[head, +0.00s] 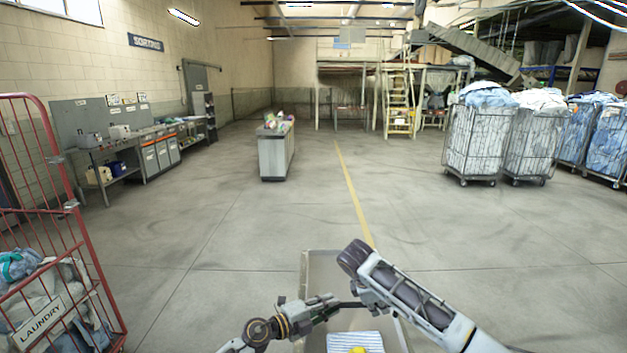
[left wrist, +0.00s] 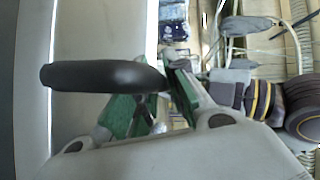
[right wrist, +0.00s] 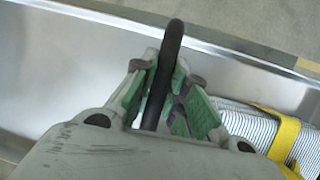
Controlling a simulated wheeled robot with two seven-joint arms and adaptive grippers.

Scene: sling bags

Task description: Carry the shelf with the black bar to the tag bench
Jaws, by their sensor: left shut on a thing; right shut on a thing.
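The shelf (head: 308,262) is a pale metal tray low in front of me, with a striped blue-and-white item (head: 340,337) with a yellow strap in it. Its black bar (head: 349,304) shows between my grippers. My left gripper (head: 334,304) is shut on the bar, which also shows in the left wrist view (left wrist: 100,76). My right gripper (head: 364,298) is shut on the bar; the right wrist view shows the bar (right wrist: 171,50) between green finger pads. A long bench (head: 115,150) stands along the left wall; I cannot read whether it is the tag bench.
A red laundry cage (head: 60,215) stands close at the left. A grey cabinet (head: 276,158) with colourful things on top stands mid-floor. Full laundry cages (head: 472,140) stand at the right. The floor (head: 230,240) between is clear, with a yellow line (head: 352,190).

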